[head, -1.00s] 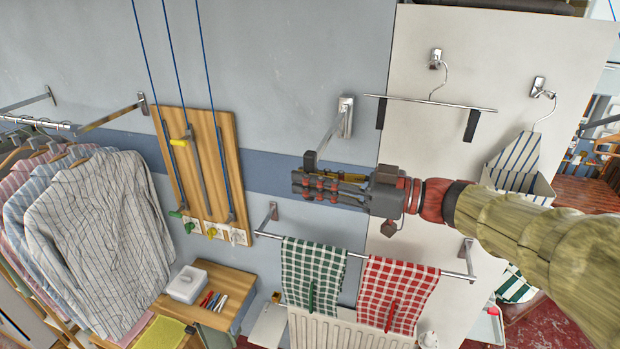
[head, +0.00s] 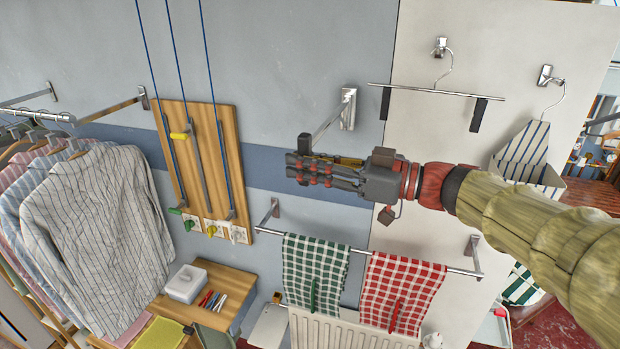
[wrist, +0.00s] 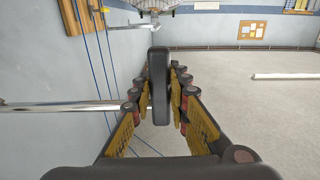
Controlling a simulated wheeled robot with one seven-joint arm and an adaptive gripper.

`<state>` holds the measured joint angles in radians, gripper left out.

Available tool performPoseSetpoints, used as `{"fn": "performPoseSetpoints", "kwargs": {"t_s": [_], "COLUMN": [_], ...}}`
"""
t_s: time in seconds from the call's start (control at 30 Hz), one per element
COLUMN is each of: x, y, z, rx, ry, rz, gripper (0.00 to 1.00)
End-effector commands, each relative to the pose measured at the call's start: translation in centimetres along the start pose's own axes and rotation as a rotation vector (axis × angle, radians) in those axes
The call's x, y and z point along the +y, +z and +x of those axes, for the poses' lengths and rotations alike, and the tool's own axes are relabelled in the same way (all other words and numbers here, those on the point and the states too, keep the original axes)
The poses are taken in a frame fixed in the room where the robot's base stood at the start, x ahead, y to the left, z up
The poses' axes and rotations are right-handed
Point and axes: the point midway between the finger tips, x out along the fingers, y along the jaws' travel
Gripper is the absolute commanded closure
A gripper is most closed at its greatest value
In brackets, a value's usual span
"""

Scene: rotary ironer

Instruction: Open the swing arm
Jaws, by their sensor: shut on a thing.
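The swing arm (head: 333,124) is a chrome bar that juts from a wall bracket (head: 348,110) in the head view. Its free end carries a dark grip, which stands upright in the wrist view (wrist: 158,85). The bar enters from the left in the wrist view (wrist: 60,106). My gripper (head: 300,168) is at the free end, its fingers on both sides of the dark grip and shut on it. The fingers partly hide the lower part of the grip.
A rail with green and red checked towels (head: 315,275) hangs below my gripper, above a radiator. A wooden board with cords (head: 205,170) is on the wall to the left, beside hanging shirts (head: 95,230). A clip hanger (head: 437,90) hangs at upper right.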

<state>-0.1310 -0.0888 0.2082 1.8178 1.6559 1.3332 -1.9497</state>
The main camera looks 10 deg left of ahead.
Motion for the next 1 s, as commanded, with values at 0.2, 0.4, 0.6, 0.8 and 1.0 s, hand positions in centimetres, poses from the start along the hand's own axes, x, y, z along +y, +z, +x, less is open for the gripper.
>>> {"fn": "performPoseSetpoints", "kwargs": {"t_s": [0.2,0.4,0.6,0.8,1.0], "x": [0.1,0.0,0.1,0.2,0.2], "y": [0.8,0.7,0.5,0.2,0.0], "z": [0.9,2.0,3.6,4.5,4.5], "rx": [-0.002,0.003,0.005,0.005,0.005], "ry": [0.031,0.05,0.055,0.055,0.055], "rz": [-0.001,0.001,0.003,0.003,0.004], "gripper": [1.0,1.0,1.0,1.0,1.0]}}
